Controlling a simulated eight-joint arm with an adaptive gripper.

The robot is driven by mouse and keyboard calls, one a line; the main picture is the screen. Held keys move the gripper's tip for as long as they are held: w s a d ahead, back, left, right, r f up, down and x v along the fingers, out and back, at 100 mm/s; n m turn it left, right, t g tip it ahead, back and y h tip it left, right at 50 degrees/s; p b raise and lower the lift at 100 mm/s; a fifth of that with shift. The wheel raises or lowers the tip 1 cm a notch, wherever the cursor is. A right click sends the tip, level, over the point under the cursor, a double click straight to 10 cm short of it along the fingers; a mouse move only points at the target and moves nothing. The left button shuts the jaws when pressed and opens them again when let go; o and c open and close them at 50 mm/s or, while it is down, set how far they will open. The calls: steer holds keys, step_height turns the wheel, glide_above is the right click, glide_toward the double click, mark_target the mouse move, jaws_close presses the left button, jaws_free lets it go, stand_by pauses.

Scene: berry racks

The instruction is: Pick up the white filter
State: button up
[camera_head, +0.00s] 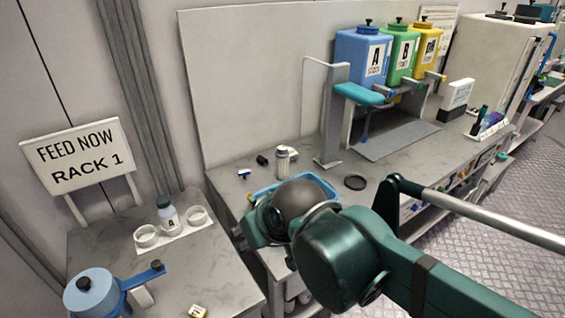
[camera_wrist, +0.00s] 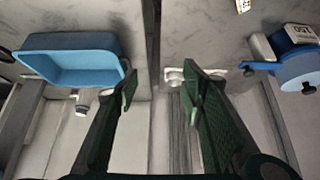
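No object is clearly marked as the white filter. A white cylinder (camera_head: 282,163) with a grey top stands behind the blue tray on the right bench; a white piece also shows beside the tray in the wrist view (camera_wrist: 81,109). A small white and blue piece (camera_head: 243,172) lies further left. On the left table, two white ring-shaped cups (camera_head: 146,237) (camera_head: 197,216) sit on a white holder. My gripper (camera_wrist: 160,85) is open with nothing between its fingers; in the head view my arm mostly hides it. It hangs above the gap between the two benches.
The blue tray (camera_wrist: 68,41) lies under my arm. A green-capped bottle (camera_head: 168,215) stands between the cups. A blue pitcher (camera_head: 93,293) stands at the left table's front.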

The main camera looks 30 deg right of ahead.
stand_by(0.3)
steer(key=shift+o, duration=1.3)
steer(key=shift+r, duration=0.15)
